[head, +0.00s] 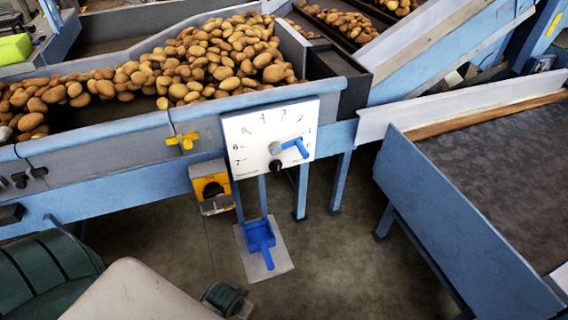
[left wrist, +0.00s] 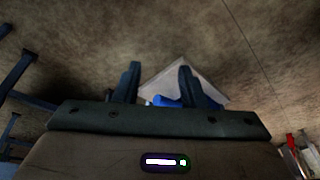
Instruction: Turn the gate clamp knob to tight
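A black knob (head: 276,166) sits low on a white numbered plate (head: 245,125) fixed to the grader's side; I take it for the clamp knob. Its pointer mark is too small to read. Above it a blue lever (head: 296,147) on a grey hub points right, near the low numbers. My left gripper (left wrist: 159,72) shows in the left wrist view with its two dark fingers apart and nothing between them. It is well away from the knob, facing the floor. In the head view, part of my left arm shows at the bottom left. My right gripper is not in view.
A yellow box with a black rotary switch (head: 212,188) hangs left of the plate. A yellow handle (head: 183,141) is on the rail. A blue pedal-like part (head: 260,238) stands on a grey floor plate (head: 272,265). A blue-framed conveyor (head: 470,230) blocks the right.

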